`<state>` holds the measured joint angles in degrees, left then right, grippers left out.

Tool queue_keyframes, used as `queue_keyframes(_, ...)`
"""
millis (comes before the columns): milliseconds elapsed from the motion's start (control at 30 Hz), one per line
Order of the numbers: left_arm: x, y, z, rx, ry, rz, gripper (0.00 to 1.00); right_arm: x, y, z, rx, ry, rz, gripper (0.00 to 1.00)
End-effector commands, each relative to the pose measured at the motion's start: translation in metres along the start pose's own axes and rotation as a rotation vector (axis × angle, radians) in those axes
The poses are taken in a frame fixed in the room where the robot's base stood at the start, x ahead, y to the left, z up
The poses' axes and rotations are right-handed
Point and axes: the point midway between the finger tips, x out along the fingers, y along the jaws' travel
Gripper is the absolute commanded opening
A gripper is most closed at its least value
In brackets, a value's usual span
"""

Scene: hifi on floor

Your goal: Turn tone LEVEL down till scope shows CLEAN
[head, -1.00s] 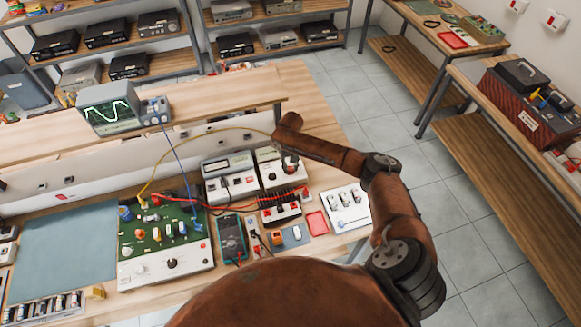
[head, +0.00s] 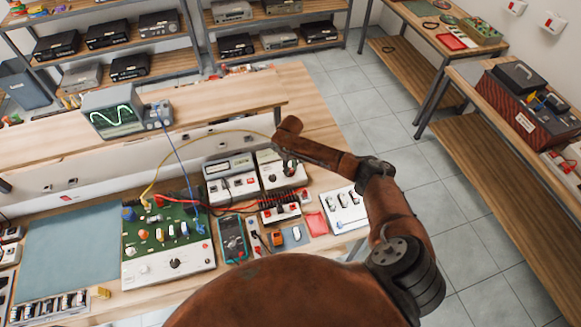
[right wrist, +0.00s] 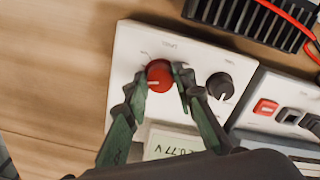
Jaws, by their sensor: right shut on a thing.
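The white tone unit (right wrist: 125,62) has a red knob (right wrist: 159,76), a dark knob (right wrist: 220,84) and a display (right wrist: 172,146) partly hidden by my gripper; the visible digits end in ".77 V". The lettering over the red knob seems to read LEVEL. My right gripper (right wrist: 157,82) is shut on the red knob, one finger on each side. In the head view the tone unit (head: 267,172) is partly behind my right arm. The scope (head: 114,110) stands on the raised shelf and shows a green wave with rounded peaks; no word is readable. My left gripper is not in view.
A green circuit board unit (head: 165,240), a multimeter (head: 232,240) and a finned black unit (head: 280,205) stand close by on the bench. A yellow cable (head: 200,137) arches over, and red leads cross in front. A blue-green mat (head: 70,245) is bare.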

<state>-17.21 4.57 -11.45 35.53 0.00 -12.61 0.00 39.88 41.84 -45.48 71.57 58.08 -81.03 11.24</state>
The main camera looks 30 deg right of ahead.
Motion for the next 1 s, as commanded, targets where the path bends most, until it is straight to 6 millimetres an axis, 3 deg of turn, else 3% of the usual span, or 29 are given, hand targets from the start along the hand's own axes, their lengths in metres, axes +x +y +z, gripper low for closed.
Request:
queue_keyframes(400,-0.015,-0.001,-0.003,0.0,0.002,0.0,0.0,-0.001,0.002,0.0,-0.394,-0.001,0.001,0.0)
queue_keyframes(1000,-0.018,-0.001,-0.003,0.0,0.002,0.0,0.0,0.0,0.004,-0.001,-0.957,-0.002,0.002,0.0)
